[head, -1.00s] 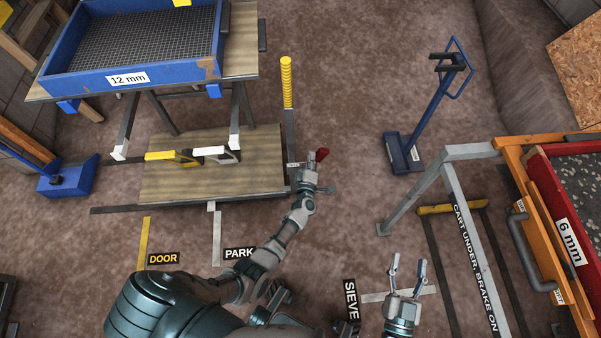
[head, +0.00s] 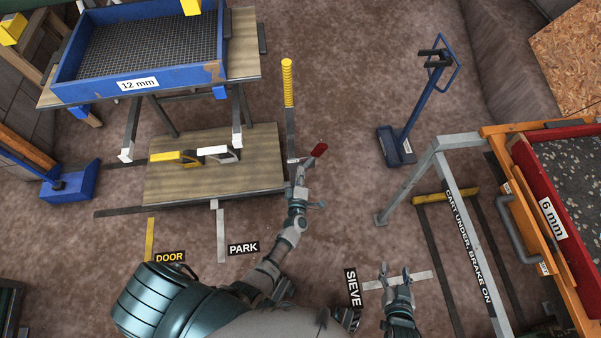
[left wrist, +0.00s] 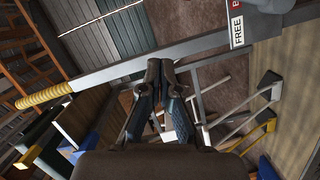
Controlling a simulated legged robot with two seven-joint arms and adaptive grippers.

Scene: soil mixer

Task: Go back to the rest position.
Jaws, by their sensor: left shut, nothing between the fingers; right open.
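My left gripper (head: 302,166) is shut and empty, beside the lower end of the grey lever (head: 291,130) with a yellow ribbed grip (head: 287,80). In the left wrist view the closed dark fingers (left wrist: 162,85) are in front of the lever, whose yellow grip (left wrist: 44,95) is at the left. My right gripper (head: 395,270) is open and empty, low in the head view over the floor near the SIEVE label (head: 352,286).
The cart's wooden deck (head: 255,165) is left of my left gripper, under a blue 12 mm sieve (head: 140,86). A grey frame (head: 455,190) and a red 6 mm sieve (head: 548,205) stand at right. A blue stand (head: 408,125) is behind.

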